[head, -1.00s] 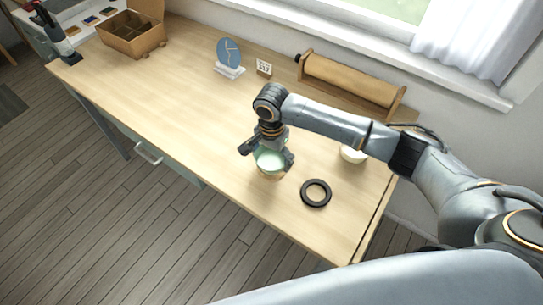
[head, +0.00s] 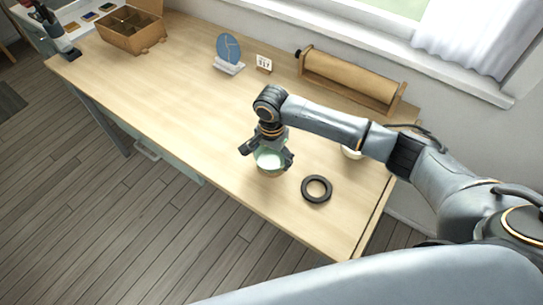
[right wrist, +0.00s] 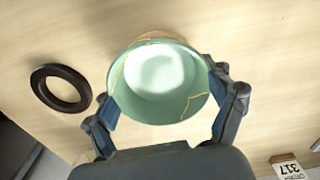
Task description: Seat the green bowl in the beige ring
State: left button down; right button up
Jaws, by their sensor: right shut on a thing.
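The green bowl (head: 268,158), pale with gold seams, is upright in my right gripper (head: 267,157) near the table's front edge. In the right wrist view the bowl (right wrist: 160,85) sits between the two fingers, which press on its sides. The beige ring (head: 270,175) shows as a thin tan edge under the bowl. In the right wrist view a strip of the ring (right wrist: 158,35) peeks out past the bowl's far rim; the bowl hides the rest. I cannot tell whether the bowl touches the ring. My left gripper is not in view.
A black ring (head: 317,189) lies flat right of the bowl. A whitish bowl (head: 351,153) is partly hidden behind my right arm. A paper roll holder (head: 352,78), a calendar block (head: 264,63), a blue disc on a stand (head: 228,50) and a divided box (head: 131,30) stand farther back.

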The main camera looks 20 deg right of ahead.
aim_at(272, 162)
jog(key=o, duration=1.2)
jog(key=shift+c, duration=0.2)
jog(key=shift+f, duration=0.1)
notch_tip(272, 162, up, 8)
jog(key=p, duration=1)
